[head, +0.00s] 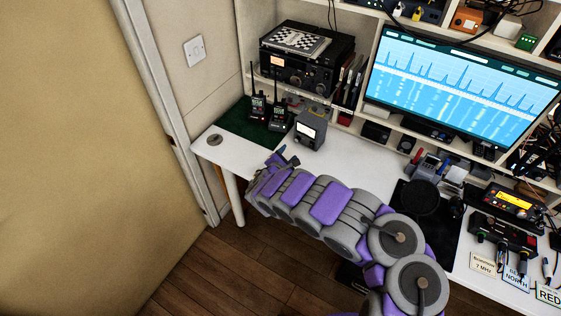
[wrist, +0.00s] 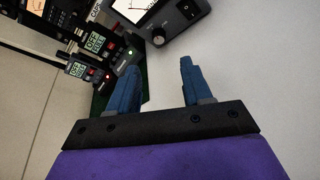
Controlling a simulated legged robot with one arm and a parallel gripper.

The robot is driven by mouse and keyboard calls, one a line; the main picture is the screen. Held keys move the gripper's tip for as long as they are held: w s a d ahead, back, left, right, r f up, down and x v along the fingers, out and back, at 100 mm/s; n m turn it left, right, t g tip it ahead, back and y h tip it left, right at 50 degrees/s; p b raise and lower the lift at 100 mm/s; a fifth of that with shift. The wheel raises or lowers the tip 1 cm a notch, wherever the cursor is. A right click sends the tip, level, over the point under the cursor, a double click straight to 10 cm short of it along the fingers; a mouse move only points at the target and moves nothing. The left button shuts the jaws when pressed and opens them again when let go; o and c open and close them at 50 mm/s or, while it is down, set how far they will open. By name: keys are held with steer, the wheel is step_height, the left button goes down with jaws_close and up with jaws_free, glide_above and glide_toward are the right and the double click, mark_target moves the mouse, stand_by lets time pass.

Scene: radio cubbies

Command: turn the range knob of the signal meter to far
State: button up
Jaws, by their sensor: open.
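The signal meter (head: 310,130) is a small grey box with a pale dial face, standing on the white desk at the right of the green mat. In the wrist view the meter (wrist: 182,17) is at the top, partly cut off by the frame edge. A dark round knob (wrist: 158,38) shows at its lower left, and another rounded control (wrist: 188,9) is on its front. I cannot read any range marks. My gripper (head: 285,158) is just in front of the meter. In the wrist view my gripper (wrist: 158,66) is open and empty, its blue fingers apart from the knob.
Two handheld radios (head: 268,110) stand on the green mat (head: 233,128) left of the meter. A large radio (head: 297,72) sits in the cubby behind. A monitor (head: 460,82) is at the right.

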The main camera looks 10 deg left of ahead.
steer(key=p+v, duration=0.2)
steer(key=v, duration=0.5)
steer(key=shift+s+r, duration=0.15)
